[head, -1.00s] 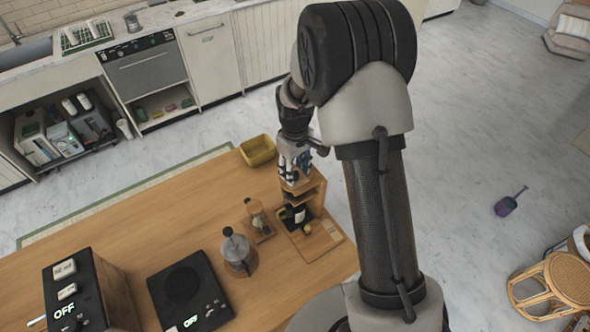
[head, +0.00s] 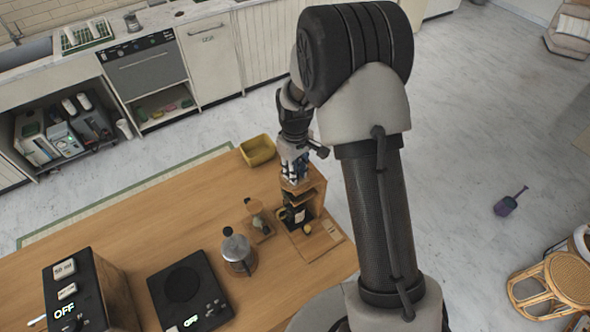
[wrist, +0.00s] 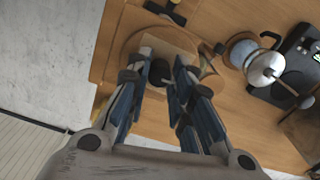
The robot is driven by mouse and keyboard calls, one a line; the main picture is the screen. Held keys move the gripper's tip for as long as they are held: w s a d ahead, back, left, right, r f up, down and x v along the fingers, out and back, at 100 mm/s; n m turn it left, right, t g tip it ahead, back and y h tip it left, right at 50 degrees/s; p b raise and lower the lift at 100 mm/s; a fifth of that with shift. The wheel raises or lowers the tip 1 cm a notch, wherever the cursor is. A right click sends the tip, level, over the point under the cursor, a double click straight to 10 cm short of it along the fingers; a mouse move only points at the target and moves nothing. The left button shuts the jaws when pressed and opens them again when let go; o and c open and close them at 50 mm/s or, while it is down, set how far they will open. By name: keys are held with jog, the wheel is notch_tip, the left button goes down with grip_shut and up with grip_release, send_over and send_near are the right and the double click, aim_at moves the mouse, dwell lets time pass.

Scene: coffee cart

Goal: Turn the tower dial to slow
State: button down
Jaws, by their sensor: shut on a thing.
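The wooden tower (head: 316,196) stands on the right end of the wooden table, with a dark cup-like item in its lower part. Its dial (wrist: 160,72) shows in the wrist view as a dark round knob on the pale tower top. My gripper (wrist: 165,70) points down from above, with its blue-grey fingers on both sides of the dial and shut on it. In the head view my gripper (head: 294,170) meets the tower top and hides the dial. I cannot read any dial marking.
A yellow bin (head: 258,150) is at the table's back edge. A small glass dripper (head: 256,216) and a metal-lidded pot (head: 237,250) stand left of the tower. A black hot plate (head: 183,283) and a black-fronted box (head: 78,283) both read OFF.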

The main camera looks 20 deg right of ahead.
jog(key=shift+m, duration=0.4)
jog(key=m+b, duration=0.2)
jog(key=m, duration=0.2)
jog(key=shift+m, duration=0.3)
jog(key=m+b, duration=0.1)
jog(key=m, duration=0.5)
jog(key=shift+a+b, duration=0.1)
jog(key=shift+b, duration=0.2)
jog(key=shift+m, duration=0.3)
jog(key=c, duration=1.4)
grip_release()
